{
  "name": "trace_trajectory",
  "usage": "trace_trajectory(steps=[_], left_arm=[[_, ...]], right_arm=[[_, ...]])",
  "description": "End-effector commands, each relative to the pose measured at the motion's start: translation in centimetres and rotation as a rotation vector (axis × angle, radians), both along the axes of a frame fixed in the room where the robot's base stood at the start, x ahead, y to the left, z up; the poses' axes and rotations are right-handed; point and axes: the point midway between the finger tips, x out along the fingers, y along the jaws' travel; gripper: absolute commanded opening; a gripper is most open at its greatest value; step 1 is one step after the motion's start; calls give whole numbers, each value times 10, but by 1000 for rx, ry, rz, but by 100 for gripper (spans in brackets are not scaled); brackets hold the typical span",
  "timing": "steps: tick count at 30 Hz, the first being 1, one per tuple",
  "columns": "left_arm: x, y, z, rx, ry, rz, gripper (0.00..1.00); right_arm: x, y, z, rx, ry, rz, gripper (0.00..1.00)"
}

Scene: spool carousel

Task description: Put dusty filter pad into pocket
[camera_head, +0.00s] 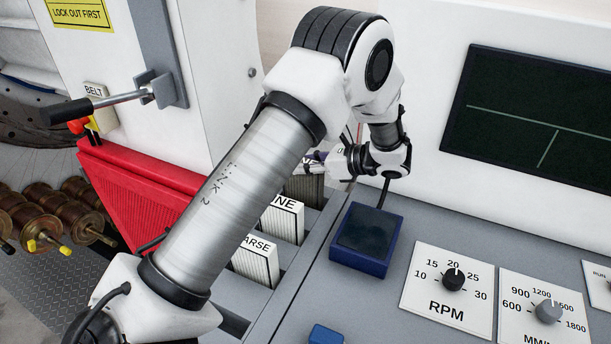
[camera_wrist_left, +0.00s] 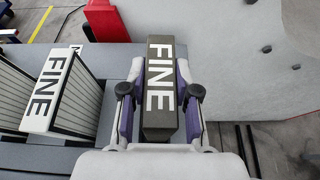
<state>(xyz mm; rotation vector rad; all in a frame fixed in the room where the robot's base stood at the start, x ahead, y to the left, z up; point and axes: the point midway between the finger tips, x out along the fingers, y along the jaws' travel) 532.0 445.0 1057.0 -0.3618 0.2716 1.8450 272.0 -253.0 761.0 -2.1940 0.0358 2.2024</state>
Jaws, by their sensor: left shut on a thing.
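The dusty filter pad (camera_wrist_left: 158,110) is a dark grey block with a white FINE label on its top edge. My left gripper (camera_wrist_left: 160,98) is shut on it, with a purple-padded finger on each side. In the head view the left gripper (camera_head: 318,163) is at the far end of the slotted row, partly behind my arm, and the pad's dark body (camera_head: 304,189) shows below it. I cannot tell whether the pad's lower end sits in a slot. A clean white FINE pad (camera_wrist_left: 48,88) stands left of it in the wrist view. My right gripper is out of view.
The white FINE pad (camera_head: 284,216) and a white COARSE pad (camera_head: 256,260) stand in the row. A dark blue box (camera_head: 366,240) sits right of it, near the RPM knob (camera_head: 453,279). A red slatted panel (camera_head: 135,190) and copper spools (camera_head: 35,220) are left.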

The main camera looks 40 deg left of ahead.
Motion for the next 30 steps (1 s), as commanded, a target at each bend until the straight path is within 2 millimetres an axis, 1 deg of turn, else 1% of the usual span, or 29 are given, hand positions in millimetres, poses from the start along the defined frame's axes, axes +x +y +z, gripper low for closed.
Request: trace_trajectory(steps=[1, 3, 7, 12, 13, 14, 15, 22, 25, 28, 30], left_arm=[[0, 0, -18, 0, 0, 0, 0], [0, 0, -24, 1, 0, 0, 0], [0, 0, -20, 0, -1, 0, 0], [0, 0, -22, 0, 0, 0, 0], [0, 0, -21, 0, 0, 0, 41], [0, 0, -21, 0, 0, 0, 51], [0, 0, -21, 0, 0, 0, 55], [0, 0, -21, 0, 0, 0, 55], [1, -2, -17, 0, 0, -1, 55], [5, -13, -9, 2, -1, -3, 55], [9, -27, -1, 3, -2, -4, 55]], right_arm=[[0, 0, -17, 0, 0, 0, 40], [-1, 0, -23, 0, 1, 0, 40], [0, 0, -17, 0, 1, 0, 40], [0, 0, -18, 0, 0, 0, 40], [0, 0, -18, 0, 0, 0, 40], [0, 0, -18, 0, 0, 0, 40], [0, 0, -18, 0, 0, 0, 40], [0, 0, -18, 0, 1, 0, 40], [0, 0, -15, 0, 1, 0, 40], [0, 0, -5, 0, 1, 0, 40], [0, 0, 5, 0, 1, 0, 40]])
